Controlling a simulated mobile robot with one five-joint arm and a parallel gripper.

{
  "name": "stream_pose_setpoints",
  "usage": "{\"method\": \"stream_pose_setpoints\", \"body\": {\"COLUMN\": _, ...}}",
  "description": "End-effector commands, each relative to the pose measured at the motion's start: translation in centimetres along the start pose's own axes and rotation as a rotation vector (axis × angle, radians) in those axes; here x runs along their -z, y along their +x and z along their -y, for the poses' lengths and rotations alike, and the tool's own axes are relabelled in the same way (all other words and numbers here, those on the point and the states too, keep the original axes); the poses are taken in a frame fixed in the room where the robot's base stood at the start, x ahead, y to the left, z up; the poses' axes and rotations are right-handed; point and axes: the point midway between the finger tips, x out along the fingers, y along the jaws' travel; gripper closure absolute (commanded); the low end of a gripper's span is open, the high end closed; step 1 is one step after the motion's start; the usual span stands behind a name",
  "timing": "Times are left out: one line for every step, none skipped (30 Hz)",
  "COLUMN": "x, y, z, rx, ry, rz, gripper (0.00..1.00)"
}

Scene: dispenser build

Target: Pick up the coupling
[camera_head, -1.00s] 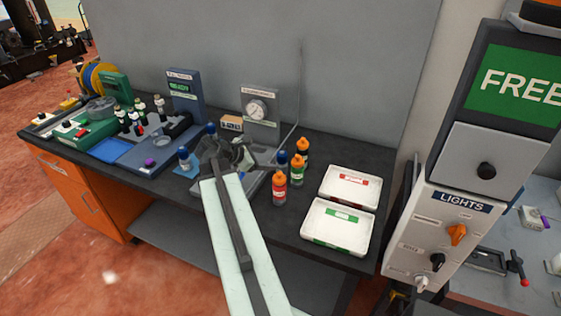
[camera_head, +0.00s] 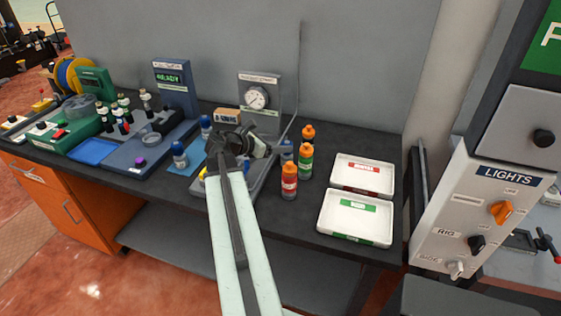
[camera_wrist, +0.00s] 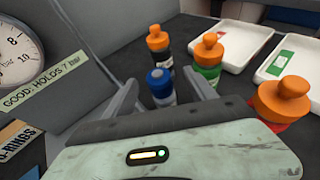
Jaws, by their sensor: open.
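No part is clearly marked as the coupling, and I cannot tell which one it is. My gripper (camera_head: 244,143) is open and empty above the bench, in front of the gauge stand. In the wrist view its two fingers (camera_wrist: 164,90) point forward and spread apart. A small blue-capped bottle (camera_wrist: 161,86) shows between them, beyond the tips. The same bottle stands beside the orange-capped bottles in the head view (camera_head: 287,152). My gripper and arm hide part of the gauge stand's base.
Orange-capped bottles with black, green (camera_head: 305,162) and red (camera_head: 289,181) bodies stand right of my gripper. Two white trays (camera_head: 336,237) lie further right. The gauge stand (camera_head: 262,90) and an O-rings box (camera_head: 226,116) are behind. Blue-capped bottles (camera_head: 179,155) stand left.

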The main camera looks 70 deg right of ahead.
Motion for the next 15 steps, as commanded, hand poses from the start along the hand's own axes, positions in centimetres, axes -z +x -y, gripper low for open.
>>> {"method": "stream_pose_setpoints", "body": {"x": 0.9, "y": 0.4, "z": 0.0, "rx": 0.000, "ry": 0.000, "rz": 0.000, "gripper": 0.35}}
{"method": "stream_pose_setpoints", "body": {"x": 1.1, "y": 0.5, "z": 0.0, "rx": 0.000, "ry": 0.000, "rz": 0.000, "gripper": 0.35}}
{"method": "stream_pose_setpoints", "body": {"x": 1.2, "y": 0.5, "z": 0.0, "rx": 0.000, "ry": 0.000, "rz": 0.000, "gripper": 0.35}}
{"method": "stream_pose_setpoints", "body": {"x": 1.3, "y": 0.5, "z": 0.0, "rx": 0.000, "ry": 0.000, "rz": 0.000, "gripper": 0.35}}
{"method": "stream_pose_setpoints", "body": {"x": 1.3, "y": 0.5, "z": 0.0, "rx": 0.000, "ry": 0.000, "rz": 0.000, "gripper": 0.35}}
{"method": "stream_pose_setpoints", "body": {"x": 1.3, "y": 0.5, "z": 0.0, "rx": 0.000, "ry": 0.000, "rz": 0.000, "gripper": 0.35}}
{"method": "stream_pose_setpoints", "body": {"x": 1.2, "y": 0.5, "z": 0.0, "rx": -0.001, "ry": 0.000, "rz": 0.000, "gripper": 0.35}}
{"method": "stream_pose_setpoints", "body": {"x": 1.2, "y": 0.5, "z": 0.0, "rx": -0.001, "ry": 0.000, "rz": 0.000, "gripper": 0.35}}
{"method": "stream_pose_setpoints", "body": {"x": 1.2, "y": 0.7, "z": -0.1, "rx": 0.000, "ry": 0.001, "rz": 0.000, "gripper": 0.35}}
{"method": "stream_pose_setpoints", "body": {"x": 1.3, "y": 0.9, "z": -0.1, "rx": 0.000, "ry": 0.001, "rz": -0.001, "gripper": 0.35}}
{"method": "stream_pose_setpoints", "body": {"x": 1.3, "y": 1.2, "z": -0.1, "rx": 0.000, "ry": 0.001, "rz": -0.001, "gripper": 0.35}}
{"method": "stream_pose_setpoints", "body": {"x": 1.4, "y": 1.8, "z": -0.1, "rx": 0.001, "ry": 0.001, "rz": -0.001, "gripper": 0.35}}
{"method": "stream_pose_setpoints", "body": {"x": 1.4, "y": 2.2, "z": -0.1, "rx": 0.001, "ry": 0.002, "rz": -0.001, "gripper": 0.35}}
{"method": "stream_pose_setpoints", "body": {"x": 1.4, "y": 2.6, "z": -0.1, "rx": 0.001, "ry": 0.002, "rz": -0.001, "gripper": 0.35}}
{"method": "stream_pose_setpoints", "body": {"x": 1.4, "y": 3.0, "z": -0.1, "rx": 0.000, "ry": 0.002, "rz": -0.001, "gripper": 0.35}}
